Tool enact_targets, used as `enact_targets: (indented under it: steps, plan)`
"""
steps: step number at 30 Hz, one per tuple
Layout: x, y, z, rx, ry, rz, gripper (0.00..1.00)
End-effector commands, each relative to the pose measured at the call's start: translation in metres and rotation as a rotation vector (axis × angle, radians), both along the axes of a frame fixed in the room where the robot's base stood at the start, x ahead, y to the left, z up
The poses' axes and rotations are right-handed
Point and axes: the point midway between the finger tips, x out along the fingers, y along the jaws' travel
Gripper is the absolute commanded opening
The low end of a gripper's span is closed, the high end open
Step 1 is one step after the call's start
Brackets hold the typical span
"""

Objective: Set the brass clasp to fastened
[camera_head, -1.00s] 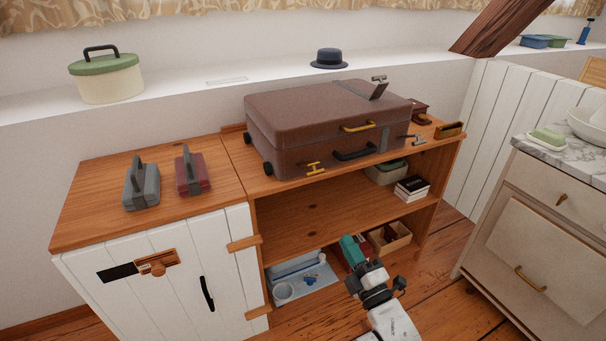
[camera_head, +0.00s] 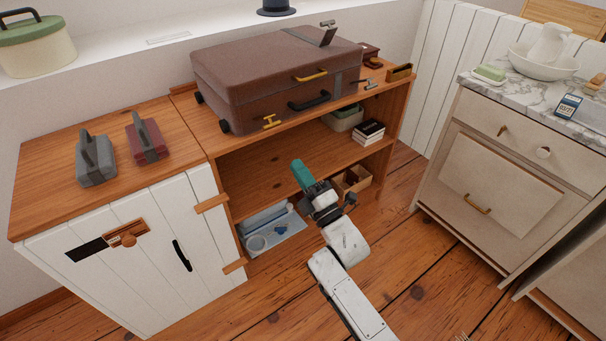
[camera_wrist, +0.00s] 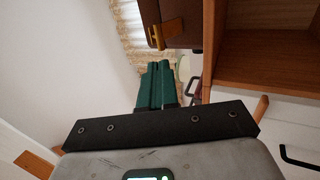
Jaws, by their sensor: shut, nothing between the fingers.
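The brown suitcase (camera_head: 250,75) lies shut on top of the open shelf unit. A T-shaped brass clasp (camera_head: 271,121) sits low on its front, left of the black handle (camera_head: 308,101). A brass bar handle (camera_head: 311,76) is higher on the front. Whether the clasp is fastened I cannot tell. My gripper (camera_head: 300,168), with teal fingers, is shut and empty. It appears below and right of the clasp in the head view, apart from it, before the shelf opening. In the wrist view my fingers (camera_wrist: 156,86) show below a brass-coloured part (camera_wrist: 168,34) on the brown case.
A grey weight-like block (camera_head: 96,162) and a red one (camera_head: 148,140) stand on the cabinet top at left. The shelf below holds a blue tray (camera_head: 275,234) and a wooden box (camera_head: 354,180). A marble-topped cabinet (camera_head: 500,165) stands at right.

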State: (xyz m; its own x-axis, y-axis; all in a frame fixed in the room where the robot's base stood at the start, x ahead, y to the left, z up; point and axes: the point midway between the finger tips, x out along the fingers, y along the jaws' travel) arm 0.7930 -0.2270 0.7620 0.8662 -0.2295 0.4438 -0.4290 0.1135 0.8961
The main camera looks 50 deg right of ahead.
Motion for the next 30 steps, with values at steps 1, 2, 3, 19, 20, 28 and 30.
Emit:
enact_targets:
  steps: [1, 2, 3, 19, 20, 28, 30]
  plan:
    - [0.01, -0.003, 0.007, -0.001, -0.003, 0.0, 0.0]
    - [0.016, -0.004, 0.009, -0.002, -0.003, 0.0, 0.0]
    - [0.022, -0.006, 0.013, -0.002, -0.003, 0.0, 0.0]
    - [0.084, -0.022, 0.043, 0.0, 0.001, 0.0, 0.0]
    - [0.084, -0.023, 0.043, 0.0, 0.001, 0.0, 0.0]
    - [0.085, -0.023, 0.044, 0.0, 0.001, 0.0, 0.0]
    - [0.085, -0.023, 0.044, 0.0, 0.001, 0.0, 0.0]
